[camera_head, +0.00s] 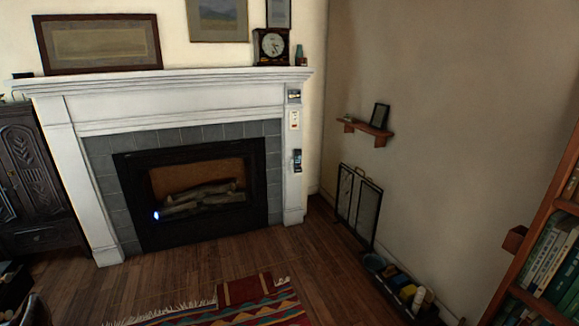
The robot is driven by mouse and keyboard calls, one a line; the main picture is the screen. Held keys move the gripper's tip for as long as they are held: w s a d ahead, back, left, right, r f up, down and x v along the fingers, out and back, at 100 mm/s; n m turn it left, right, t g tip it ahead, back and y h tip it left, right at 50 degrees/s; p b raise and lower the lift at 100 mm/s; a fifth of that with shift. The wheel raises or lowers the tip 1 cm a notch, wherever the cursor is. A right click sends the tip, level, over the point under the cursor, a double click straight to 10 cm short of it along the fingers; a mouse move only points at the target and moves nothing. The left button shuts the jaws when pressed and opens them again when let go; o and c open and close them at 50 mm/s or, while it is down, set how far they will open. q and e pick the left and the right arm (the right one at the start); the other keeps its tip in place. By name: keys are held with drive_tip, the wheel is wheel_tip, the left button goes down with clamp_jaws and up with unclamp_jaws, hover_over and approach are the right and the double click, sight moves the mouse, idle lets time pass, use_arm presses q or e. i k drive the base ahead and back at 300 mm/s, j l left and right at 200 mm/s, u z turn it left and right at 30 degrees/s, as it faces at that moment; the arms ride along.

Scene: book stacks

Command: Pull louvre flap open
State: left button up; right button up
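I cannot make out a louvre flap for certain in the head view. The black fireplace insert (255,209) has dark strips above and below its opening, too dark to show any slats. Neither of my grippers is in view.
A white mantel (180,85) surrounds the fireplace. A dark carved cabinet (30,180) stands at the left. A folding screen (358,207) leans by the right wall, near a tray of small items (405,292). A bookcase (535,215) is at the right. A striped rug (255,305) lies on open wooden floor.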

sight(179, 232)
drive_tip(key=i+j+u, duration=0.1)
drive_tip(key=i+u, duration=0.2)
drive_tip(key=i, duration=0.2)
drive_tip(key=i+u, duration=0.25)
drive_tip(key=i, duration=0.3)
drive_tip(key=i+l+u, duration=0.1)
drive_tip(key=i+u, duration=0.2)
drive_tip(key=i, duration=0.2)
drive_tip(key=i+l+u, duration=0.3)
drive_tip(key=i, duration=0.2)
drive_tip(key=i+j+z, duration=0.15)
drive_tip(key=i, duration=0.3)
drive_tip(key=i+j+z, duration=0.1)
drive_tip(key=i+j, duration=0.2)
drive_tip(key=i+j+z, duration=0.15)
drive_tip(key=i, duration=0.35)
drive_tip(key=j, duration=0.1)
